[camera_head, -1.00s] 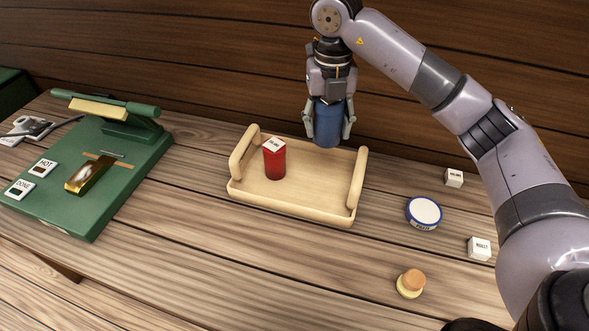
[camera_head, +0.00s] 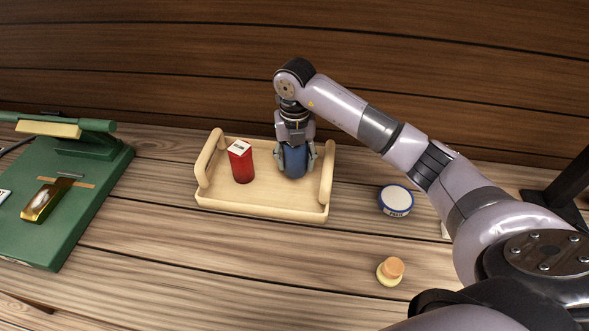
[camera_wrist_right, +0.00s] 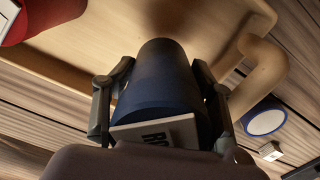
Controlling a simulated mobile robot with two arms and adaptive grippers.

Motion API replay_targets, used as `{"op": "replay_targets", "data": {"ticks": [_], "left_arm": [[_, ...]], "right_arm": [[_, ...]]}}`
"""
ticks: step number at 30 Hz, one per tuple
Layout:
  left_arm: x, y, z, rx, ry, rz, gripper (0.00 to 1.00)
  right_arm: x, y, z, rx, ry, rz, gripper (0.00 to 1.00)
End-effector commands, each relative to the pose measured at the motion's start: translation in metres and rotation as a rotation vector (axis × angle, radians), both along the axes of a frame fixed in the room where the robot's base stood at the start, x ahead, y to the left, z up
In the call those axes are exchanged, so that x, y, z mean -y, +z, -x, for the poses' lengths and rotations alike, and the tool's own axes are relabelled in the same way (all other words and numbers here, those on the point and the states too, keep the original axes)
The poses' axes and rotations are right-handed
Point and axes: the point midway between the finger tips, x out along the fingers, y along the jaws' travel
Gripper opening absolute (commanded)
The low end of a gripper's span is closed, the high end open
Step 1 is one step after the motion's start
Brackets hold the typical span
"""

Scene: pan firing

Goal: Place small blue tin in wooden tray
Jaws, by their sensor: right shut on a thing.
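The blue tin (camera_head: 293,161) is upright between the fingers of my right gripper (camera_head: 295,158), low over the right half of the wooden tray (camera_head: 262,207). I cannot tell whether its base touches the tray floor. In the right wrist view the blue tin (camera_wrist_right: 160,80) shows between both fingers, with a white label in front partly readable as "RO". A red tin (camera_head: 241,165) with a white top stands in the tray's left half, apart from the blue tin. My left gripper is not in view.
A green device (camera_head: 75,205) with a brass piece (camera_head: 42,203) stands at the left. A round white-topped tin (camera_head: 396,200) and a small cork-topped jar (camera_head: 390,271) stand right of the tray. The table front of the tray is clear.

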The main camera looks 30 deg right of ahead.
Motion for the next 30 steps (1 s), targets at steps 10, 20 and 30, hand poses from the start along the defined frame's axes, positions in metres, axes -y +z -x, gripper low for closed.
{"op": "replay_targets", "data": {"ticks": [10, 20, 30], "left_arm": [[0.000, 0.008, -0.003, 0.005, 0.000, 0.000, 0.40], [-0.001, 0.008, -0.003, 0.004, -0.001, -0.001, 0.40], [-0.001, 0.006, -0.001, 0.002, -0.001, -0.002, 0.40]], "right_arm": [[0.000, -0.036, 0.001, -0.002, 0.000, 0.000, 0.22], [0.000, -0.048, 0.000, 0.002, 0.001, 0.001, 0.22], [0.000, -0.050, 0.000, 0.001, 0.001, 0.000, 0.65]]}}
